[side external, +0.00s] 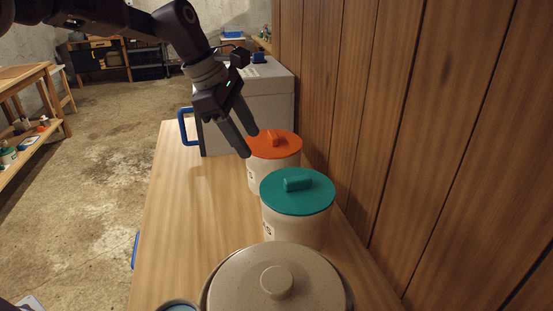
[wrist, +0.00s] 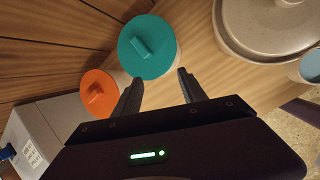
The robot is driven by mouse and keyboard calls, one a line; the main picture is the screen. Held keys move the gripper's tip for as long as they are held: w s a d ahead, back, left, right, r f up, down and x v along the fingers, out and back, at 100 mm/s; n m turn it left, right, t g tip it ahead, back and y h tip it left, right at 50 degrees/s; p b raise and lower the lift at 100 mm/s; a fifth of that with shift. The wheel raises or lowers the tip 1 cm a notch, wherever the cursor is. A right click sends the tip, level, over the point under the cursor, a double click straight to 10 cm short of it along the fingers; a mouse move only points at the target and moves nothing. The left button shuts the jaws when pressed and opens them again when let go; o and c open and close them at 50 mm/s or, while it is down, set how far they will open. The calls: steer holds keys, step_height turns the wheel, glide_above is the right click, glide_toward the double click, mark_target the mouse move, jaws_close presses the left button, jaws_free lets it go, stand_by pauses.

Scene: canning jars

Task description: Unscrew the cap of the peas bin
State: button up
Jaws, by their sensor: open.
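Two cream bins with screw caps stand on the wooden counter. One has a teal cap (side external: 297,191) with a raised bar grip; the other, farther back, has an orange cap (side external: 273,144) with a similar grip. Both caps sit on their bins. Their side labels are turned mostly out of sight, so I cannot tell which bin is peas. My gripper (side external: 250,144) is open and empty, tilted down, near the orange cap in the side external view. In the wrist view, the teal cap (wrist: 147,46) lies just beyond the fingertips and the orange cap (wrist: 99,92) lies left.
A large speckled lidded crock (side external: 275,280) stands at the near end of the counter (side external: 190,225). A grey box (side external: 265,95) with a blue handle stands at the back. A wood-panelled wall (side external: 400,120) runs close along the right. The counter's left part is clear.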

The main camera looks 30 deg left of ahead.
mark_target(291, 182)
steer(key=w+d+f+n, duration=0.1)
steer(key=w+f+n, duration=0.1)
steer(key=w+d+f+n, duration=0.1)
steer(key=w+f+n, duration=0.1)
steer(key=w+f, duration=0.1)
steer(key=w+d+f+n, duration=0.1)
steer(key=w+f, duration=0.1)
steer(key=f, duration=0.1)
steer(key=shift+w+d+f+n, duration=0.1)
steer(key=shift+w+f+n, duration=0.1)
steer(key=shift+w+n, duration=0.2)
steer(key=x, duration=0.7)
steer(key=shift+s+f, duration=0.15)
jaws_close()
steer(key=shift+s+d+n+y, duration=0.2)
steer(key=shift+d+n+y, duration=0.15)
steer(key=shift+n, duration=0.75)
steer(key=shift+d+n+y, duration=0.1)
steer(key=shift+n+y, duration=0.15)
steer(key=shift+n, duration=0.55)
steer(key=shift+n+t, duration=0.3)
steer(key=shift+n, duration=0.2)
